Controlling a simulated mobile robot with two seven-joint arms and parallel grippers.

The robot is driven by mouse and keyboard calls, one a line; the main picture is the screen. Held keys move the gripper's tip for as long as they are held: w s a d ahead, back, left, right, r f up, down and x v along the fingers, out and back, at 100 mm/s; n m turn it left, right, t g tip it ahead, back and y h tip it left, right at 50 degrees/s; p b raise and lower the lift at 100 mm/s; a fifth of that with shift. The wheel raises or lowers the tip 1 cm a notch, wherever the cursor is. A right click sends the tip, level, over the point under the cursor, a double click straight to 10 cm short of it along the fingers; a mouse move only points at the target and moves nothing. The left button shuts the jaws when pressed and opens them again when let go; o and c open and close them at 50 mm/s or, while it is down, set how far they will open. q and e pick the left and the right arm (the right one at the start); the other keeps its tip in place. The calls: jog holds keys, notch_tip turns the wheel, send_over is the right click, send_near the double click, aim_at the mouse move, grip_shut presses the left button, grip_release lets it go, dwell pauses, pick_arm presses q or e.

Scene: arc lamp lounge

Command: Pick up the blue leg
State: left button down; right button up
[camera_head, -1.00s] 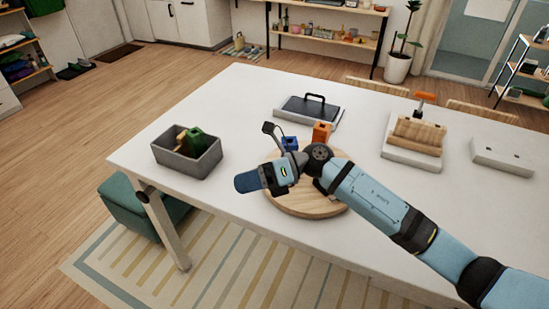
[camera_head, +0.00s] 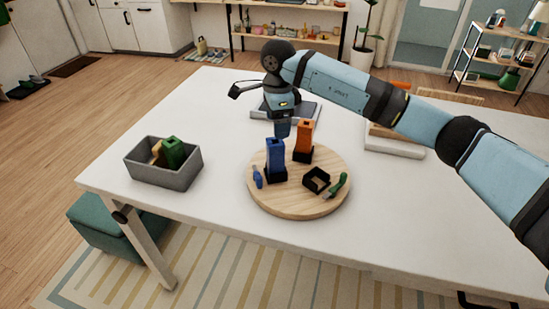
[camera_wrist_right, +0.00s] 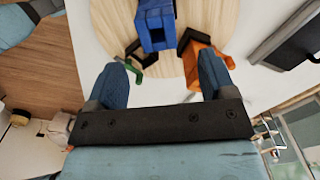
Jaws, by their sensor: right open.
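The blue leg (camera_head: 276,158) stands upright in a black base on the round wooden board (camera_head: 303,205). It also shows at the top of the right wrist view (camera_wrist_right: 155,24), beyond the fingers. My right gripper (camera_head: 282,130) is open and empty, pointing down just above and behind the blue leg in the head view. In the right wrist view its two fingers (camera_wrist_right: 163,74) are spread apart with nothing between them. My left gripper is not in view.
An orange leg (camera_head: 305,140) stands beside the blue one on the board. An empty black holder (camera_head: 316,179), a green-handled tool (camera_head: 337,186) and a small blue piece (camera_head: 257,177) lie near. A grey bin (camera_head: 170,176) holds green and yellow pieces.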

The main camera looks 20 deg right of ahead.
aim_at(275, 147)
notch_tip(275, 147, down, 3)
jog(key=shift+f, duration=0.1)
jog(key=shift+a+f+p, duration=0.15)
jog(key=shift+f+p, duration=0.25)
jog(key=shift+f, duration=0.9)
jog(key=shift+a+f+p, duration=0.15)
jog(key=shift+f+p, duration=0.25)
jog(key=shift+f, duration=0.9)
jog(key=c, duration=1.1)
jog(key=shift+r, duration=0.1)
jog(key=shift+c, duration=0.2)
